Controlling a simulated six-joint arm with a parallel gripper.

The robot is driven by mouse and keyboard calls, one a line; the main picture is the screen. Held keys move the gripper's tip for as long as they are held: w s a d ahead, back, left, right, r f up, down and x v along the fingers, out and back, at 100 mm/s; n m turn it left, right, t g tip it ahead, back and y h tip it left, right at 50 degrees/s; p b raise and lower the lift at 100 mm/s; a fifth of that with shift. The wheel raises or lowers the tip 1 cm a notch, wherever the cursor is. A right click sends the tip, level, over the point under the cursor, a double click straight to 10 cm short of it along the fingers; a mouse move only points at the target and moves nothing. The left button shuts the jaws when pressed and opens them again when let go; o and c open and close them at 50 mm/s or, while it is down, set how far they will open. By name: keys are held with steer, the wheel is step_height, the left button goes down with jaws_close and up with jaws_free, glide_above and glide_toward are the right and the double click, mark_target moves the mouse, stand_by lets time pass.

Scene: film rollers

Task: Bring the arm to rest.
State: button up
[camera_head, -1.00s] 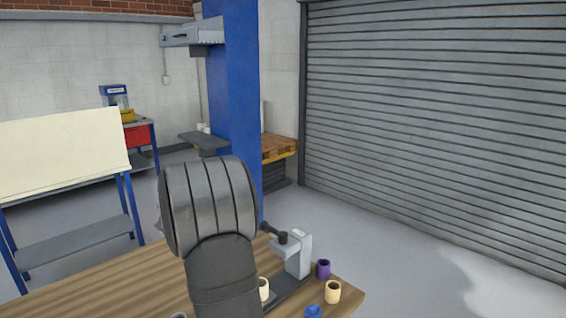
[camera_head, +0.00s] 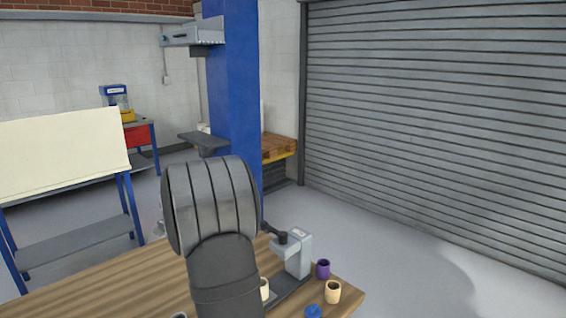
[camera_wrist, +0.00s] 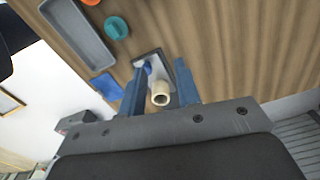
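My arm fills the lower middle of the head view, and my gripper is hidden there behind its dark links. In the wrist view my gripper (camera_wrist: 160,70) points at the wooden table, its two blue-grey fingers apart with a gap between them. In the head view a beige cup (camera_head: 264,289) stands at a grey press-like device (camera_head: 298,257) with a black lever.
A purple cup (camera_head: 323,269), another beige cup (camera_head: 333,292) and a blue piece (camera_head: 313,311) stand near the right table corner. The wrist view shows a grey tray (camera_wrist: 78,35), a teal round piece (camera_wrist: 116,27) and a blue square (camera_wrist: 106,87). A blue column (camera_head: 233,90) rises beyond the table.

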steer(key=f+m, duration=0.3)
steer(key=f, duration=0.3)
steer(key=s+f+m, duration=0.1)
steer(key=f+m, duration=0.3)
steer(key=f, duration=0.2)
steer(key=s+f+m, duration=0.1)
steer(key=f+m, duration=0.2)
steer(key=f, duration=0.3)
steer(key=shift+a+f+m, duration=0.2)
steer(key=shift+a+m, duration=0.1)
steer(key=r, duration=0.4)
steer(key=shift+d, duration=0.3)
steer(key=d+r, duration=0.5)
steer(key=d, duration=0.3)
steer(key=shift+s+d, duration=0.25)
steer(key=shift+s, duration=0.2)
